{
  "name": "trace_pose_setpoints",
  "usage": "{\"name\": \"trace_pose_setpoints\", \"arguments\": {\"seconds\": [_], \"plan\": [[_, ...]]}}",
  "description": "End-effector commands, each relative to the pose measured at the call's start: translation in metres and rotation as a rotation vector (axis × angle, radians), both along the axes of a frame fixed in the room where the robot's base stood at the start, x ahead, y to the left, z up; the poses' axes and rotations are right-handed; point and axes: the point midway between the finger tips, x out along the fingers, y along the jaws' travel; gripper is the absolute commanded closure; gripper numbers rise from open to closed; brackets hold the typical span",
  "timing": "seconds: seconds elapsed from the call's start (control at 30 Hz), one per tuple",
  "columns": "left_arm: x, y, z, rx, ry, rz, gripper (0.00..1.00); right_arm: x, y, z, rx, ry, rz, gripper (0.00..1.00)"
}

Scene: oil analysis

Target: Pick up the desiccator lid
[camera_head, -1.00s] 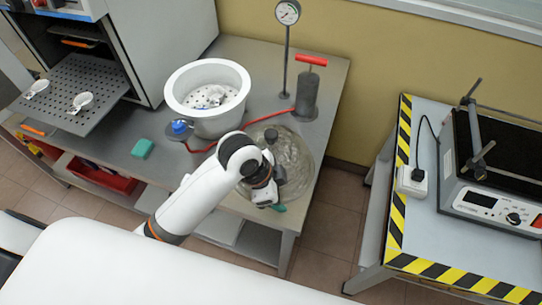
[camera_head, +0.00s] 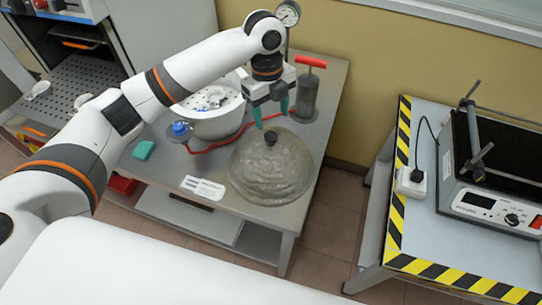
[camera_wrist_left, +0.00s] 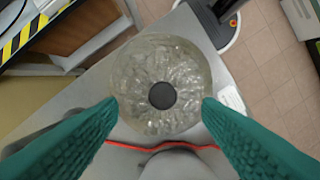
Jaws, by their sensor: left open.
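The desiccator lid (camera_head: 268,178) is a clear glass dome with a dark round knob (camera_head: 271,138), lying on the grey metal table. In the left wrist view the lid (camera_wrist_left: 135,80) is below the gripper, its knob (camera_wrist_left: 162,96) roughly midway between the two green fingers. My left gripper (camera_head: 271,112) points down above the lid's far side. The white desiccator bowl (camera_head: 218,124) stands to the left on the table, partly hidden behind my left arm. My right gripper is not in view.
A hand pump (camera_head: 308,92) with a red handle stands behind the lid. A red hose (camera_head: 215,144) runs from the blue valve (camera_head: 180,128). A green block (camera_head: 143,150) and a white label (camera_head: 203,187) lie on the table (camera_head: 165,172). A striped-edge table (camera_head: 397,190) stands at right.

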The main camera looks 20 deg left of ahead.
Motion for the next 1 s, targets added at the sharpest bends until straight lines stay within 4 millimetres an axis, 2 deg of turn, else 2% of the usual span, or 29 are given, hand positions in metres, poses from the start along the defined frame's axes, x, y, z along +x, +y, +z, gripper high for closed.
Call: {"name": "trace_pose_setpoints", "arguments": {"seconds": [0.1, 0.37, 0.53, 0.63, 0.77, 0.97, 1.0], "plan": [[-0.002, -0.002, -0.019, 0.000, 0.002, 0.001, 0.41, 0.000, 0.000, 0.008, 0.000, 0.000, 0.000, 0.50], [-0.003, -0.002, -0.040, 0.001, 0.001, 0.002, 0.41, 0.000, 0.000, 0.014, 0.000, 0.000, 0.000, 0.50], [-0.004, 0.002, -0.064, 0.001, 0.002, 0.003, 0.41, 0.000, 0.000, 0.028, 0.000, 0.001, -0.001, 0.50], [-0.005, 0.000, -0.078, -0.001, 0.001, 0.001, 0.41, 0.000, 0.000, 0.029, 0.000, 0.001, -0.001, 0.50], [-0.005, 0.000, -0.087, 0.001, -0.003, 0.001, 0.41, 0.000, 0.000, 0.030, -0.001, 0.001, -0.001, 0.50], [-0.005, 0.000, -0.087, 0.000, -0.003, 0.001, 0.41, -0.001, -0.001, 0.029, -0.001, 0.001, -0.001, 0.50], [-0.005, 0.000, -0.087, 0.000, -0.003, 0.001, 0.47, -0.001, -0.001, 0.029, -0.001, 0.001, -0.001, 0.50]]}}
